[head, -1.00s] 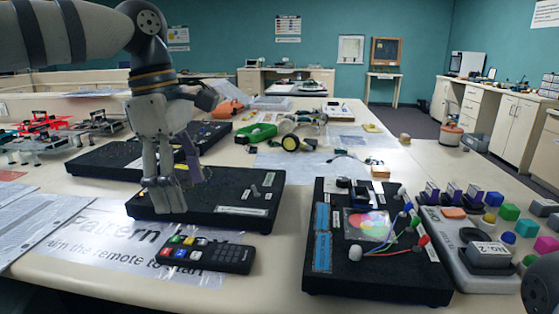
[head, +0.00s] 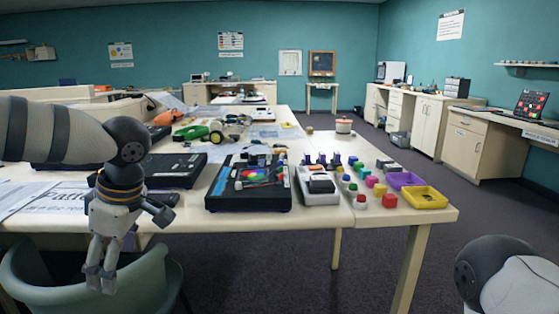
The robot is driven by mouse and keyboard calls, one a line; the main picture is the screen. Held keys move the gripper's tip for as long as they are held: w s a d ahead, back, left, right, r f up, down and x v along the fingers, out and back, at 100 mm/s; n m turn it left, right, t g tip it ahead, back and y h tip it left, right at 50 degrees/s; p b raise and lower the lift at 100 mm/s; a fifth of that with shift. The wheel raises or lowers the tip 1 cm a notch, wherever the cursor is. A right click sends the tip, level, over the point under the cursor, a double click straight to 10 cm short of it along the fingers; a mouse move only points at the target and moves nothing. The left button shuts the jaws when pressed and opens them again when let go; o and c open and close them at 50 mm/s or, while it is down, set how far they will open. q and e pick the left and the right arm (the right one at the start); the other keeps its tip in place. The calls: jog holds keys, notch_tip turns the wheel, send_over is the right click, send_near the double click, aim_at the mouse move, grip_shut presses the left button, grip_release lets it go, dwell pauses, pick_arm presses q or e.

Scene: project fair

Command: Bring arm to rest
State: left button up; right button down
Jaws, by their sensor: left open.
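My left arm comes in from the left, and my left gripper (head: 101,279) hangs with its fingers down in front of the table's near edge. It is open, with nothing seen between its fingers. A green chair stands behind and around it in the picture. At the lower right a rounded grey and white link of my right arm shows; the right gripper is out of view.
The table (head: 437,214) holds a black board (head: 225,203), a grey block board (head: 318,197), coloured cubes, a purple tray (head: 404,180) and a yellow tray (head: 424,197). The green chair (head: 38,267) is close to my left gripper. Dark floor lies open on the right.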

pick_arm(q)
jog(key=a+f+m+t+y, duration=0.3)
jog(key=f+m, duration=0.3)
jog(key=f, duration=1.1)
jog(key=s+d+f+m+t+h, duration=0.1)
jog(key=s+d+f+m, duration=0.1)
jog(key=s+f+m, duration=0.4)
jog(key=s+d+f+m+g+h, duration=0.1)
jog(key=s+d+f+h, duration=0.1)
jog(key=s+f, duration=0.3)
jog(key=s+d+f+m+g+h, duration=0.1)
jog(key=s+d+f+m, duration=0.15)
jog(key=s, duration=0.45)
jog(key=s+d+m+g+h, duration=0.1)
jog(key=s+g, duration=0.3)
jog(key=s, duration=1.4)
jog(key=shift+s+d+f+m+g+h, duration=0.15)
jog(key=shift+s+f+m+g+h, duration=0.2)
jog(key=shift+m+h, duration=0.45)
jog(key=shift+w, duration=0.1)
